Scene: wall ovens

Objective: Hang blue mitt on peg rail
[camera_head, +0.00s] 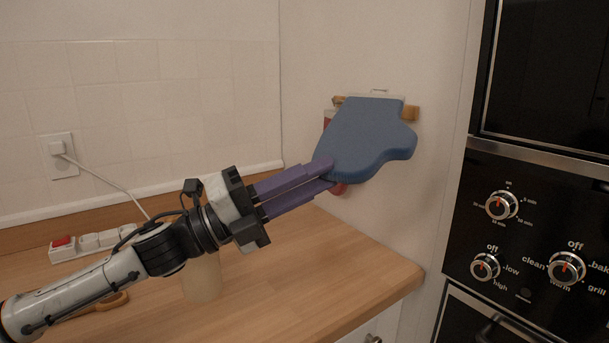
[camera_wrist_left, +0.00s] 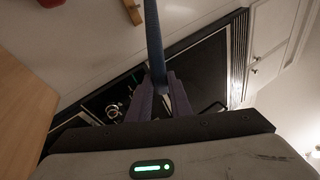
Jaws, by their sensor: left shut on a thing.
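The blue mitt (camera_head: 365,140) is in front of the wall beside the oven, its wide end up. My left gripper (camera_head: 325,172) is shut on its lower left edge. In the left wrist view the mitt (camera_wrist_left: 154,42) shows edge-on, as a narrow blue strip between the fingers (camera_wrist_left: 160,88). The wooden peg rail (camera_head: 411,113) is mostly hidden behind the mitt; only its ends show. A small loop (camera_head: 378,91) shows at the mitt's top edge. I cannot tell whether it is on a peg. My right gripper is not in view.
A red thing (camera_head: 329,116) shows partly behind the mitt. The black oven (camera_head: 530,230) with knobs stands at right. The wooden counter (camera_head: 340,285) below holds a power strip (camera_head: 88,243), and a pale rounded object (camera_head: 203,280) stands under my arm.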

